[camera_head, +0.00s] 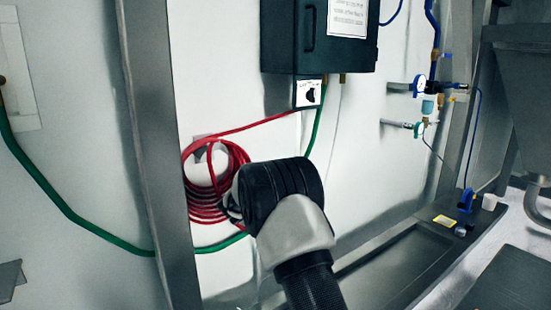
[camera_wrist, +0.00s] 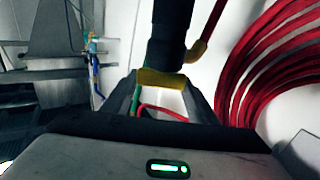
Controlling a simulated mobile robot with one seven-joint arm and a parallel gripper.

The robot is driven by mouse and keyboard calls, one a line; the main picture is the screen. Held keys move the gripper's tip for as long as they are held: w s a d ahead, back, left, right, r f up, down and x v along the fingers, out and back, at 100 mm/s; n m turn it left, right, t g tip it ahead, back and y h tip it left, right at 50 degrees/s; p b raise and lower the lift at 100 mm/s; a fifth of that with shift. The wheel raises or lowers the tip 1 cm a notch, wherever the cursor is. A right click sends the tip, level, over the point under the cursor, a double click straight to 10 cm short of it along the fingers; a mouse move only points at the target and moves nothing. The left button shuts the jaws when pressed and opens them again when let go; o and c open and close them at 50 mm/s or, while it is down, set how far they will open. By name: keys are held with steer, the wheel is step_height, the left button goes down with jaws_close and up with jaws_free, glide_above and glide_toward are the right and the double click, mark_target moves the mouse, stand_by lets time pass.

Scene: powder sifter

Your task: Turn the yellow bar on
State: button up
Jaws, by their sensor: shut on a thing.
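The yellow bar (camera_wrist: 163,79) lies crosswise between the two fingers of my gripper (camera_wrist: 163,88) in the wrist view, below a black cylindrical fitting (camera_wrist: 168,45). My gripper is shut on the bar. In the head view my own wrist hides the bar and most of the gripper, in front of the wall beside the red hose coil. I cannot tell the bar's exact angle to the pipe.
A coiled red hose (camera_head: 196,213) hangs on the wall, close to my gripper. A dark control box (camera_head: 290,38) with a small switch box (camera_head: 308,93) is above. A metal post (camera_head: 150,130) stands to the left. Gauges and valves (camera_head: 421,87) are to the right.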

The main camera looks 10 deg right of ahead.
steer(key=m+g+h+p, duration=0.2)
steer(key=g, duration=0.1)
steer(key=shift+w+r+m+h, duration=0.1)
steer(key=shift+m+h, duration=0.3)
steer(key=shift+m+g+h+p, duration=0.8)
steer(key=shift+m+g, duration=0.2)
steer(key=shift+g, duration=0.4)
steer(key=o, duration=1)
steer(key=shift+o, duration=0.2)
step_height(320, 180, up, 10)
steer(key=shift+f, duration=0.1)
